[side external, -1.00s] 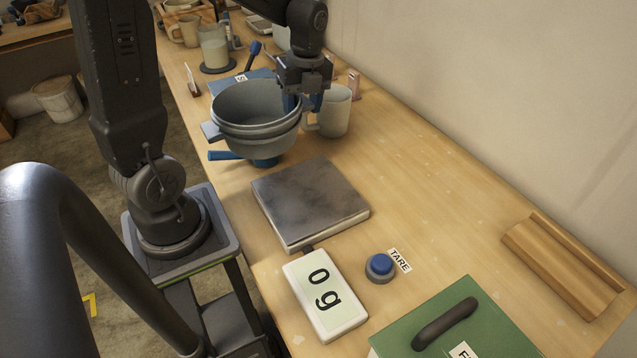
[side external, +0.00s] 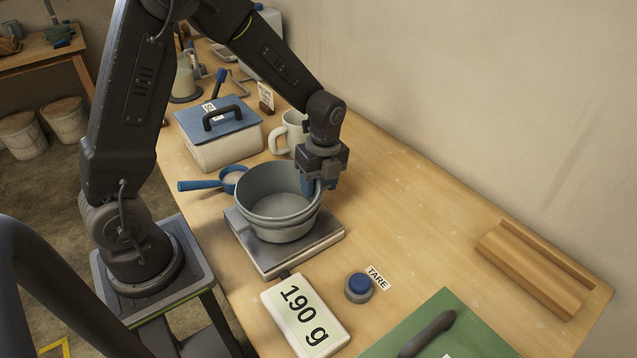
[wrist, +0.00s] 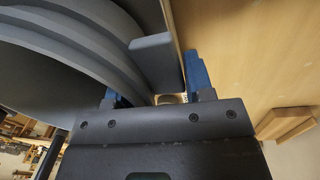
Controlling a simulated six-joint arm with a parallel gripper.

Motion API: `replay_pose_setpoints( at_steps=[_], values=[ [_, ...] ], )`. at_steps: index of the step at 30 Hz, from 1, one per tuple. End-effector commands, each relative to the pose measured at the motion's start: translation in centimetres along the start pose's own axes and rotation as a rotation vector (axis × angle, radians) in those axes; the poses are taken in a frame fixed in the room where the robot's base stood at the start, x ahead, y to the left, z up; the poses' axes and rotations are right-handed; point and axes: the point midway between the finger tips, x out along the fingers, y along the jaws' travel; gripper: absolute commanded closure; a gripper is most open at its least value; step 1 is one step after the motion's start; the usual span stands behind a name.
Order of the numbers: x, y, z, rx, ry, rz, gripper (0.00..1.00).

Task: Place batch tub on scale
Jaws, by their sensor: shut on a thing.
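The batch tub (side external: 279,222) is a grey round tub with a stepped rim. It is upright on the scale's metal plate (side external: 266,263). The scale's display (side external: 304,314) reads 190 g. My gripper (side external: 319,186) is shut on the tub's right side in the side external view. In the wrist view, the tub (wrist: 60,50) fills the upper left and its grey handle tab (wrist: 155,62) lies between the blue fingers of my gripper (wrist: 157,82). The tub's inside looks empty.
A blue scoop (side external: 230,180), a blue-lidded box (side external: 222,140) and a mug (side external: 291,132) stand behind. A wooden block (side external: 535,268) lies right; the table between is clear.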

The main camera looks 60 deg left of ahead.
Motion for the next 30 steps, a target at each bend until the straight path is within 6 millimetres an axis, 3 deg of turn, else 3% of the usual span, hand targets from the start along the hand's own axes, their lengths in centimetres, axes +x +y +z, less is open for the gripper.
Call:
replay_pose_setpoints(
  at_steps=[10, 11, 18, 26, 30],
  values=[
    [0.4, 0.0, 0.0, 0.000, 0.000, 0.000, 1.00],
    [0.3, 0.0, 0.0, 0.000, 0.000, 0.000, 0.49],
    [0.3, 0.0, 0.0, 0.000, 0.000, 0.000, 0.26],
    [0.2, 0.0, 0.0, 0.000, 0.000, -0.001, 0.26],
    [-1.1, -0.1, 0.1, 0.000, -0.001, -0.005, 0.26]
  ],
)
